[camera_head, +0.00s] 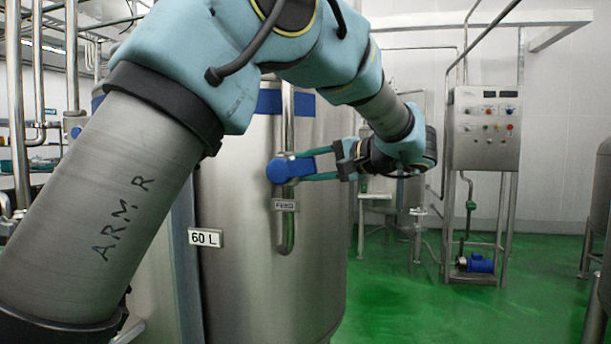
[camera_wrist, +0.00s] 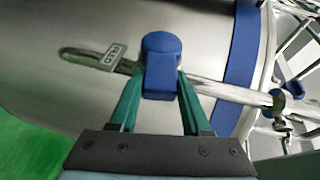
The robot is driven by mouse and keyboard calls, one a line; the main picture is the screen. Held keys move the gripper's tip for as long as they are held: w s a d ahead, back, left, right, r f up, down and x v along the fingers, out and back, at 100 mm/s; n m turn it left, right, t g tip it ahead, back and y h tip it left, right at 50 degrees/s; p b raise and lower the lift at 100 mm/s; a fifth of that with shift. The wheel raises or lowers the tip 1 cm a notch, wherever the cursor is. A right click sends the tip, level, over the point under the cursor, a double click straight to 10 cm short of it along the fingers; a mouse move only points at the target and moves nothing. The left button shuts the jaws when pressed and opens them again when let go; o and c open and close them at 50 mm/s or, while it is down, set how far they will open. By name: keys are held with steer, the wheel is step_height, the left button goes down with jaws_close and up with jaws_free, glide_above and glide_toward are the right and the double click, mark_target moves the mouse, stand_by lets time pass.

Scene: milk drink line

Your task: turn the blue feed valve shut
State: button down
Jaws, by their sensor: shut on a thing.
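The blue feed valve (camera_head: 281,170) sits on a vertical steel pipe on the front of a steel tank (camera_head: 245,240). A small tag reading FEED (camera_head: 285,205) is on the pipe just below it. My gripper (camera_head: 312,167) reaches in from the right and is shut on the valve's blue handle, which sticks out to the right, across the pipe. In the wrist view the blue valve (camera_wrist: 161,65) stands between the two green fingers, with one finger on each side of its handle. The pipe (camera_wrist: 225,91) runs behind it.
A plate reading 60 L (camera_head: 205,238) is on the tank's lower left. A control cabinet (camera_head: 486,128) on a frame stands at the back right, with a blue motor (camera_head: 480,263) low down. The green floor (camera_head: 420,315) is open to the right of the tank.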

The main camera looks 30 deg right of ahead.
steer(key=shift+f+m+t+y+b, duration=0.45)
steer(key=shift+f+t+b, duration=0.3)
steer(key=shift+t+b, duration=0.3)
steer(key=shift+c, duration=1.8)
jaws_free()
steer(key=b+v, duration=0.2)
steer(key=v, duration=0.9)
steer(key=shift+w+f, duration=0.1)
